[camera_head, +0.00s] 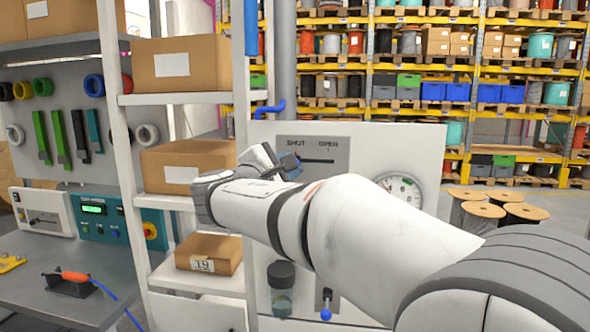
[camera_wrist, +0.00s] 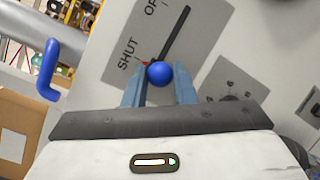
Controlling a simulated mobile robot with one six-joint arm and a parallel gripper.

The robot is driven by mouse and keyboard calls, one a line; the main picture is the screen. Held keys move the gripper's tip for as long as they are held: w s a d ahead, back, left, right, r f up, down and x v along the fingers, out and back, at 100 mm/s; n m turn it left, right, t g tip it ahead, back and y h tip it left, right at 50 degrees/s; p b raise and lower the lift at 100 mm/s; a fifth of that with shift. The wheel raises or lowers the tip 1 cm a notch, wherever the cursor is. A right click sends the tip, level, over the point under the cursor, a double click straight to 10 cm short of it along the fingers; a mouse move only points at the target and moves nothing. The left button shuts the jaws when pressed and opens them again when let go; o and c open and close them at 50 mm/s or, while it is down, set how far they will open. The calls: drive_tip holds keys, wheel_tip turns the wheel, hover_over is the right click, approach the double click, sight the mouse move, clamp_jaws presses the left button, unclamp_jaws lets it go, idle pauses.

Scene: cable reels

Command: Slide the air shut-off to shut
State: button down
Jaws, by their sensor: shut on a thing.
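The air shut-off is a slider with a round blue knob (camera_wrist: 159,74) on a grey plate (camera_head: 335,148) marked SHUT at left and OPEN at right in the head view. A dark straight slot (camera_wrist: 176,32) runs between the two words. The knob is at the SHUT end of the slot, beside a small red mark. My gripper (camera_wrist: 160,80) has its two blue-grey fingers on either side of the knob and is shut on it. In the head view my gripper (camera_head: 290,164) covers the slot's left end and mostly hides the knob.
The white panel (camera_head: 432,150) also bears a round gauge (camera_head: 399,188), a blue-tipped lever (camera_head: 326,313) and a dark-capped bowl (camera_head: 281,288). A blue bent handle (camera_head: 270,108) juts out at the panel's upper left. A shelf with cardboard boxes (camera_head: 188,165) stands close on the left.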

drive_tip(key=shift+a+r, duration=0.1)
drive_tip(key=shift+a, duration=0.05)
drive_tip(key=c, duration=1.6)
unclamp_jaws()
drive_tip(key=o, duration=0.3)
drive_tip(key=shift+w+a, duration=0.1)
drive_tip(key=shift+a, duration=0.1)
drive_tip(key=shift+o, duration=0.6)
drive_tip(key=shift+d, duration=0.2)
drive_tip(key=b+v, duration=0.2)
drive_tip(key=v, duration=0.6)
drive_tip(key=shift+d, duration=0.1)
